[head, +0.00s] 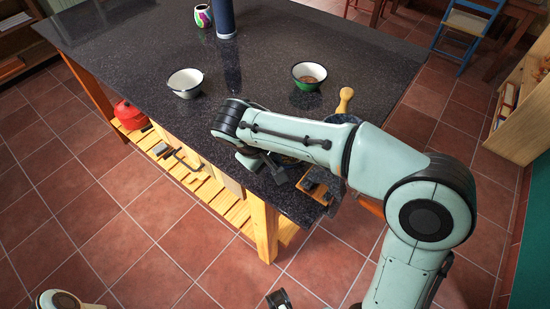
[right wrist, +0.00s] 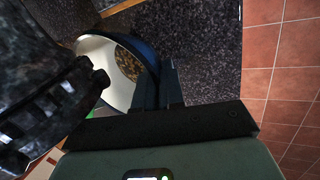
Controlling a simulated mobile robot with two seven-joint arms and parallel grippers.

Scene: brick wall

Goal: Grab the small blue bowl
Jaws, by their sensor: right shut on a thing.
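The small blue bowl (right wrist: 147,48) shows in the right wrist view, blue outside and pale inside, with brown grainy contents. My right gripper (right wrist: 163,84) is shut on the bowl's wall near the rim, at its right side in that view. In the head view my right arm reaches across the near right corner of the table and hides most of the bowl and the fingertips.
A dark speckled mortar (right wrist: 40,90) is close beside the bowl; its wooden pestle (head: 345,97) rises behind my arm. A white bowl (head: 186,83) and a green bowl (head: 308,84) stand farther back on the dark table (head: 245,65). A blue cylinder (head: 225,18) stands behind.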

